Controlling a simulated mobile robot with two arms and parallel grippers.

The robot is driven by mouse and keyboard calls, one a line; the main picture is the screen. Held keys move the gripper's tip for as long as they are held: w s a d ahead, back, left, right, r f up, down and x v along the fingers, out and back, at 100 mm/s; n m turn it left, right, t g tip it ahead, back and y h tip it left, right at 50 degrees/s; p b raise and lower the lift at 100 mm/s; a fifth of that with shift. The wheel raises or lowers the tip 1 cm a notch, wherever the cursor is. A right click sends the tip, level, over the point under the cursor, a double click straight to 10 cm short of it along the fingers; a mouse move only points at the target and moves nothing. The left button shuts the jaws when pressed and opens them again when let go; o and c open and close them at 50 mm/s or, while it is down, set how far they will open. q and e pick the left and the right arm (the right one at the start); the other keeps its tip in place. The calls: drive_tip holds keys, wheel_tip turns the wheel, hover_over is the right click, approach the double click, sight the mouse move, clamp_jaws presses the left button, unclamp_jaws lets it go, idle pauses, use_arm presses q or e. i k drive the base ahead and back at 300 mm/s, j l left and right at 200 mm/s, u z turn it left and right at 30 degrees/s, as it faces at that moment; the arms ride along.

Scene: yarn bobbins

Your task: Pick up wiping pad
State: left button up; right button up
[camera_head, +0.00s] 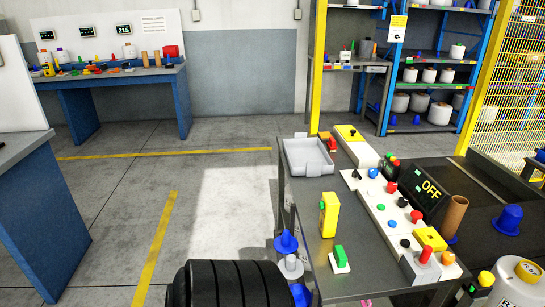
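A small white pad with a green block on top (340,260) lies near the front of the grey metal worktable (312,210). It looks like the wiping pad, though it is too small to be sure. Nothing covers it. A yellow bottle or box (329,214) stands upright just behind it, apart from it. Neither of my grippers shows in the head view.
A grey tray (306,157) sits at the table's far left. A white control panel with coloured knobs (392,212) and an OFF display (424,189) line the right side.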

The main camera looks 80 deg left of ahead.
sight(338, 259)
drive_tip(key=u, duration=1.8)
drive_tip(key=z, duration=2.15)
drive_tip(key=k+j+z, duration=0.25)
drive_tip(key=z, duration=0.15)
drive_tip(key=k+j+z, duration=0.2)
drive_tip(key=k+z, duration=0.2)
drive_tip(key=i, duration=0.05)
